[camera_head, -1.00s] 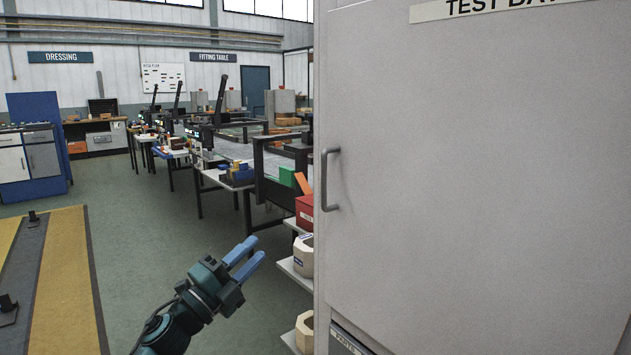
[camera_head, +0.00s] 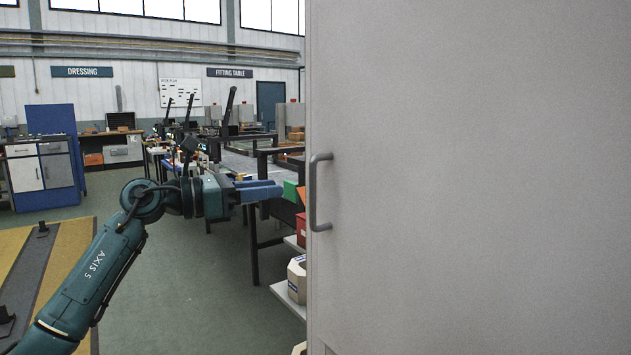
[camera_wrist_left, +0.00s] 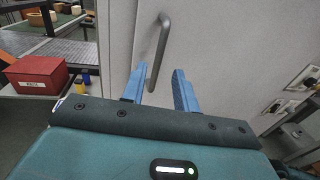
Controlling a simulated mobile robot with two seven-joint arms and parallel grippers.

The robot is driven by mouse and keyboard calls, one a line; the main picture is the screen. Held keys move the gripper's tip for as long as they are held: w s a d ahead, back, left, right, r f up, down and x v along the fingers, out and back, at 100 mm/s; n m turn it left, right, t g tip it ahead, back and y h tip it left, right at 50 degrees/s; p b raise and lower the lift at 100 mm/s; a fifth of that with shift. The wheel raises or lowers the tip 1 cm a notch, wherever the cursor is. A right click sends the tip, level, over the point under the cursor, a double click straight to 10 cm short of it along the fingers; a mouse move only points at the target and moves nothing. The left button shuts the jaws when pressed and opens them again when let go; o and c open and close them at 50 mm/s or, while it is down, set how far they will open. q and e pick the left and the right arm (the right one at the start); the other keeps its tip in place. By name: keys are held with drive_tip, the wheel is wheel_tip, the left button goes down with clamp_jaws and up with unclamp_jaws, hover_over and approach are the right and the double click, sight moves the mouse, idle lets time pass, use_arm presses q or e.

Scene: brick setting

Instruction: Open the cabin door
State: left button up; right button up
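My left gripper (camera_head: 281,190) is raised to handle height, just left of the handle in the head view. In the left wrist view, my left gripper (camera_wrist_left: 158,85) is open, with two blue fingers apart. The handle (camera_wrist_left: 158,50) shows ahead, its lower end near the gap between the fingertips. I cannot tell whether they touch. My right gripper is not in view.
A shelf with a red box (camera_head: 301,229) and pale octagonal blocks (camera_head: 297,279) stands just left of the cabin. Work tables (camera_head: 255,165) stretch behind my left arm. The floor (camera_head: 190,290) at lower middle is clear.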

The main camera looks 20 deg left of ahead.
use_arm(q)
drive_tip(key=p, duration=0.2)
hover_over(313, 222)
drive_tip(key=shift+w, duration=0.35)
drive_tip(key=shift+c, duration=0.3)
drive_tip(key=shift+a, duration=0.1)
clamp_jaws()
